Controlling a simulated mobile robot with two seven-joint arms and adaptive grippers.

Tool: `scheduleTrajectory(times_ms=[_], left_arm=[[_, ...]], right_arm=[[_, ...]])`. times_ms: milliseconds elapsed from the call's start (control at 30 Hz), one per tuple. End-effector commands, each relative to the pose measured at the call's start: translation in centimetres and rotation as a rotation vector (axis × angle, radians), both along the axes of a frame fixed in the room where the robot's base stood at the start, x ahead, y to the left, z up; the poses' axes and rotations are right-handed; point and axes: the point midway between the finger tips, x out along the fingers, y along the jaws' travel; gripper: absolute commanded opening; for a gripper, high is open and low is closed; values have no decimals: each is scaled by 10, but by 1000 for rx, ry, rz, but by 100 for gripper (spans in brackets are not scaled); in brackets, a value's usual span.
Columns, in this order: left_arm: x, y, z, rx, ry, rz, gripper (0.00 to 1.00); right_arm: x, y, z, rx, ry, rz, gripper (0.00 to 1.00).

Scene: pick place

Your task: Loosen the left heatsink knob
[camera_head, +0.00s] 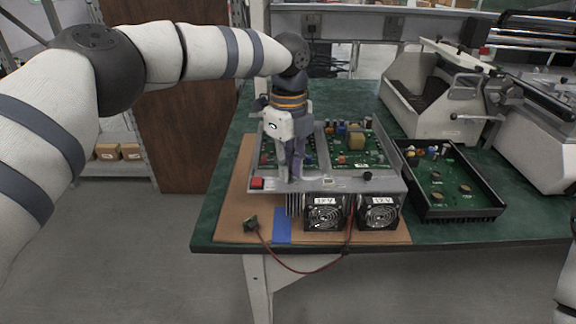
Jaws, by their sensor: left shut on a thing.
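A metal chassis (340,184) holding green circuit boards sits on the table with two black fans (325,215) at its front. My left gripper (296,176) comes down from above onto the chassis's front metal strip, left of centre, fingers pointing down. It is shut on the left heatsink knob, which the fingers hide. A black right knob (367,176) stands uncovered on the same strip. Dark heatsink fins (294,204) show below the gripper. My right gripper is not in view.
A brown mat (236,210) lies under the chassis on the green table (220,222). A red switch (257,183) is at the chassis's left front corner. A red cable (285,266) hangs over the front edge. A black tray (455,212) with a circuit board and grey machines (430,98) stand to the right.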

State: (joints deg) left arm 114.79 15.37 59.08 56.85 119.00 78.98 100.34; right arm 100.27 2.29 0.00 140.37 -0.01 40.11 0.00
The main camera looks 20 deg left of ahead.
Motion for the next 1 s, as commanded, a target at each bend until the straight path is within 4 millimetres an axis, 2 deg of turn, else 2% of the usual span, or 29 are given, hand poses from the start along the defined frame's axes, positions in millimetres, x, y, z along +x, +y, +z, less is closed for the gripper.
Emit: scheduleTrajectory(times_ms=[300, 500, 1000], left_arm=[[0, -1, -2, -2, 3, 247, 0], [0, -1, -2, -1, 3, 353, 0], [0, -1, -2, -1, 2, 443, 0]], right_arm=[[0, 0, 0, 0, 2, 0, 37], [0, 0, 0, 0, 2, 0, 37], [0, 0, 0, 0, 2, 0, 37]])
